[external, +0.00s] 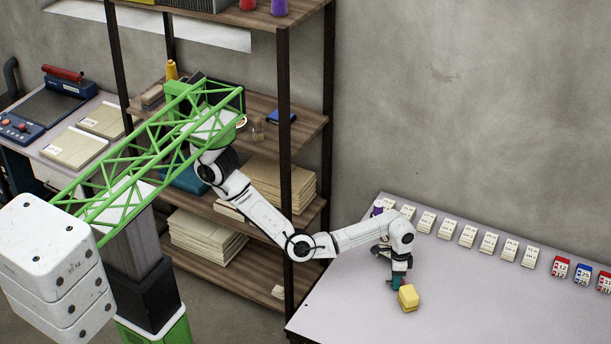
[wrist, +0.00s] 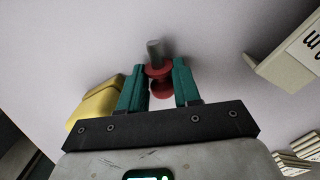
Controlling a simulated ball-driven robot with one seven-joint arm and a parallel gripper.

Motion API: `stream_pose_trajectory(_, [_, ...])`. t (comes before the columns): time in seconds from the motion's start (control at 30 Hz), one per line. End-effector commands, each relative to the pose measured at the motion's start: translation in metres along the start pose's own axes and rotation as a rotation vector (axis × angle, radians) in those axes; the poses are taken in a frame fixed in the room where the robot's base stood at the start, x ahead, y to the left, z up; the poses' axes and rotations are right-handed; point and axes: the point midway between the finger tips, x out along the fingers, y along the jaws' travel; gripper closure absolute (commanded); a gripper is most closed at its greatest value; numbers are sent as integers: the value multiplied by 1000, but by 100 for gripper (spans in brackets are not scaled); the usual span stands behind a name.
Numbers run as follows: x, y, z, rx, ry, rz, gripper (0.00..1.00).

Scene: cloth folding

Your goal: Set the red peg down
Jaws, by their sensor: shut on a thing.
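The red peg (wrist: 161,84) shows in the wrist view, with a red rounded body, a red collar and a grey stem. It sits between the teal fingers of my gripper (wrist: 160,88), which is shut on it. In the external view my gripper (external: 397,283) points down, low over the near left part of the table (external: 450,290). The peg is hidden there. I cannot tell whether the peg touches the table.
A yellow block (external: 408,297) is close beside my gripper; it also shows in the wrist view (wrist: 93,101). Several white labelled blocks (external: 467,235) line the table's back edge. Red and blue numbered blocks (external: 582,274) stand at right. The table's middle is clear.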

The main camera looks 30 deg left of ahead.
Motion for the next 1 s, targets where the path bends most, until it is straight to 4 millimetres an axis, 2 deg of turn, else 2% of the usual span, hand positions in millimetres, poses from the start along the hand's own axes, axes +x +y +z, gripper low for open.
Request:
stream_pose_trajectory(0.2, [5,-1,0,-1,0,0,100])
stream_pose_trajectory(0.23, [4,-1,0,-1,0,0,66])
stream_pose_trajectory(0.47, [4,0,0,0,0,0,44])
stream_pose_trajectory(0.93, [8,0,-1,0,3,1,42])
stream_pose_trajectory(1.0, [-11,-1,-1,-2,4,-2,42])
